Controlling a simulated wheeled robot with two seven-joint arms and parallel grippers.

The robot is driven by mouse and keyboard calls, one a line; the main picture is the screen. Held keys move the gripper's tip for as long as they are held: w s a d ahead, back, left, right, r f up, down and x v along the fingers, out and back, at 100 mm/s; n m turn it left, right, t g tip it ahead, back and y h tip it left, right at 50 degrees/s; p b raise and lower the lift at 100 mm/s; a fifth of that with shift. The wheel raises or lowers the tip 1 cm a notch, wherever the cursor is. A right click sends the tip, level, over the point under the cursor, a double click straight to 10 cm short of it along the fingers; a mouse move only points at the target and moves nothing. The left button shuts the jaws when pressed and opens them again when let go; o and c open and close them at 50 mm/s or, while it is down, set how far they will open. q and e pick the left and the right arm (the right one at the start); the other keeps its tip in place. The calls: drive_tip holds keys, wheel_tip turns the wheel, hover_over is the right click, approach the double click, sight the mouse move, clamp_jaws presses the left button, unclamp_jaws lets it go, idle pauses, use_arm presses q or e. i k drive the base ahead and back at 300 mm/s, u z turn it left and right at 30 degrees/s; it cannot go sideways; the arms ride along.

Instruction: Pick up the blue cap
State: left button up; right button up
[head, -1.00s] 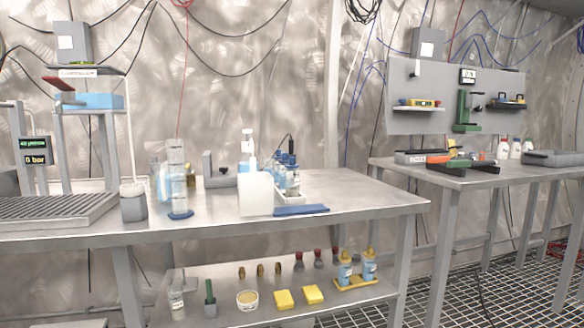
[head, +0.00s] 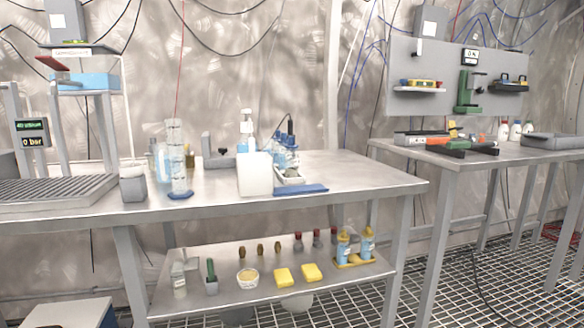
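No loose blue cap can be made out clearly. Small bottles with dark blue tops (head: 284,140) stand in a white rack (head: 290,178) on the near steel table (head: 350,170). They are too small to tell one cap from another. A clear graduated cylinder with a blue foot (head: 180,194) stands further left on the table. A flat blue item (head: 302,189) lies at the table's front, right of a white block-shaped container (head: 255,175). Neither of my grippers is in view.
A lower shelf (head: 220,296) holds yellow sponges (head: 284,277), a tub (head: 247,278) and bottles (head: 344,248). A second table (head: 480,172) with tools stands to the right. A white-topped box (head: 65,314) is at the lower left.

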sight(291, 144)
drive_tip(key=u, duration=0.35)
drive_tip(key=i, duration=0.6)
drive_tip(key=z, duration=1.7)
